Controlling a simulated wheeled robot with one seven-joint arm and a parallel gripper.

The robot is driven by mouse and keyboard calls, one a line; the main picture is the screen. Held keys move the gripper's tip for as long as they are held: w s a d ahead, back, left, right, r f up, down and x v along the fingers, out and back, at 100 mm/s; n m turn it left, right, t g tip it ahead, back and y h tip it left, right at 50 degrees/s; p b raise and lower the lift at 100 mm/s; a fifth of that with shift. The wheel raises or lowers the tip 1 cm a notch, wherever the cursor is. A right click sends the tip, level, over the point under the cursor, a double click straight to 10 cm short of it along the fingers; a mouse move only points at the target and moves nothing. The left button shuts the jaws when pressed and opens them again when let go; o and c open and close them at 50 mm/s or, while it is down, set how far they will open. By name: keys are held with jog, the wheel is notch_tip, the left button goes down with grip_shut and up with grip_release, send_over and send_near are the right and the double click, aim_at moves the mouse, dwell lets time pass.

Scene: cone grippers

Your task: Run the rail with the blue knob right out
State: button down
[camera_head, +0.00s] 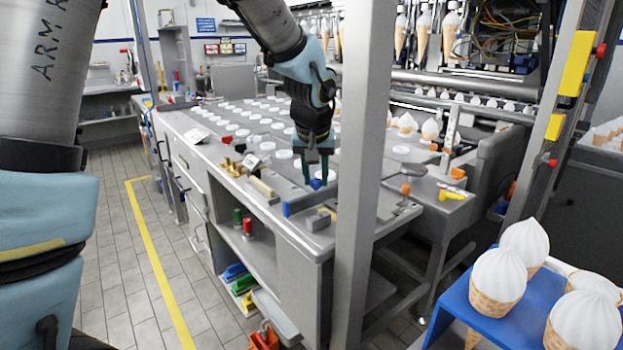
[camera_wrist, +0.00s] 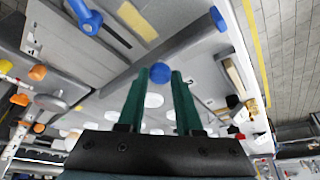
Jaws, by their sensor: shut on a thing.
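The blue knob (camera_head: 316,184) is at the worktop, right below the fingertips of my gripper (camera_head: 317,168). In the wrist view the round blue knob (camera_wrist: 160,72) sits between the tips of my two green fingers (camera_wrist: 160,82), which are shut on it. My gripper points down at the grey worktop (camera_head: 210,124). The rail that carries the knob is hard to tell apart from the grey surface around it. How far out it stands cannot be told.
Several white discs (camera_head: 284,154) lie on the worktop behind my gripper. A grey post (camera_head: 362,180) stands close on the right. A blue holder with ice-cream cones (camera_head: 498,275) is at the lower right.

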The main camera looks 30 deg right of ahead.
jog(key=c, duration=0.6)
grip_release()
jog(key=b+v, duration=0.1)
jog(key=v, duration=0.9)
jog(key=shift+s+r, duration=0.1)
jog(key=shift+r, duration=0.3)
jog(key=w+a+f+n+y, duration=0.1)
jog(key=a+f, duration=0.2)
jog(key=a, duration=0.4)
jog(key=w+a+f+n+g, duration=0.1)
jog(key=w+a+f, duration=0.15)
jog(key=a, duration=0.45)
jog(key=w+a+f+n+y, duration=0.1)
jog(key=a+f, duration=0.3)
jog(key=a, duration=0.2)
jog(key=s+a+f+n, duration=0.1)
jog(key=s+a+f, duration=0.1)
jog(key=a, duration=0.3)
jog(key=s+a+f, duration=0.2)
jog(key=a, duration=0.3)
jog(key=s+a+f+n+g, duration=0.1)
jog(key=s+a+f, duration=0.1)
jog(key=a, duration=0.3)
jog(key=shift+s+a+f+n, duration=0.15)
jog(key=shift+f+n, duration=0.15)
jog(key=shift+f, duration=0.15)
